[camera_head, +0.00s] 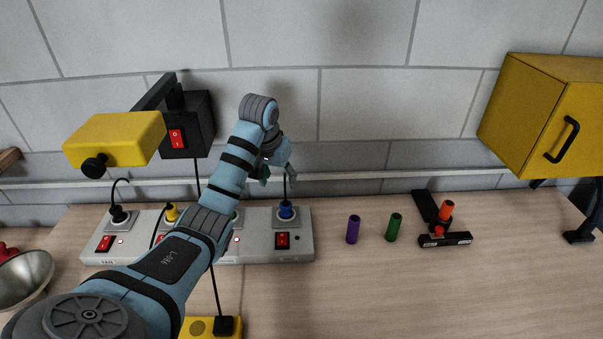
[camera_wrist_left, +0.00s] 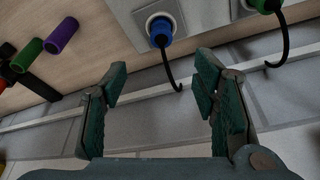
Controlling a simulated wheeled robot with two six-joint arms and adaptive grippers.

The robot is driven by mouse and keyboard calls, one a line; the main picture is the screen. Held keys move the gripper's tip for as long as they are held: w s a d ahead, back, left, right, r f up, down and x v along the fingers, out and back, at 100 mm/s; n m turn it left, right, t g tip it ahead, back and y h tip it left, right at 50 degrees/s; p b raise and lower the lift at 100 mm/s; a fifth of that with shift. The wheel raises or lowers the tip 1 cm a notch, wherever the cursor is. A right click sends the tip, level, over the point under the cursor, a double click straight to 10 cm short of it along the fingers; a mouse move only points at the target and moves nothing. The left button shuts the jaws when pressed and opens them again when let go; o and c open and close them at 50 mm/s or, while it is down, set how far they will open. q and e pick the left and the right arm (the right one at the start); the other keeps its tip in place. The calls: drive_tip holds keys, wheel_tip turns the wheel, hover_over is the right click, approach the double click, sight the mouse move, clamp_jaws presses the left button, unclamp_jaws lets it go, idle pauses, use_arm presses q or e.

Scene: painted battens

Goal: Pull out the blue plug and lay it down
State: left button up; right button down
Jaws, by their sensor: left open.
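The blue plug (camera_head: 286,210) stands upright in the right-most socket of the grey power strip (camera_head: 262,250), with a black cord rising from its top. In the left wrist view the blue plug (camera_wrist_left: 161,33) sits in its square socket plate, just beyond the gap between my fingertips. My left gripper (camera_head: 275,173) is above and slightly left of the plug, partly hidden by its own wrist. In the left wrist view my left gripper (camera_wrist_left: 162,75) is open and empty, its fingers apart from the plug. My right gripper is in neither view.
A black plug (camera_head: 118,214) and a yellow plug (camera_head: 171,212) stand farther left on the strip. Purple (camera_head: 353,229) and green (camera_head: 394,227) cylinders stand right of it, then a black fixture with orange parts (camera_head: 446,211). A yellow cabinet (camera_head: 540,115) hangs right. The front-right tabletop is clear.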

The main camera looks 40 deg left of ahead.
sight(285, 205)
use_arm(q)
drive_tip(key=b+x, duration=0.1)
drive_tip(key=x, duration=1.3)
drive_tip(key=shift+a+f+b, duration=0.15)
drive_tip(key=shift+f+b, duration=0.2)
drive_tip(key=shift+b, duration=0.05)
drive_tip(key=shift+c, duration=0.6)
drive_tip(key=shift+r, duration=0.1)
clamp_jaws()
wheel_tip(285, 205, up, 3)
drive_tip(key=p, duration=0.3)
drive_tip(key=shift+r, duration=0.1)
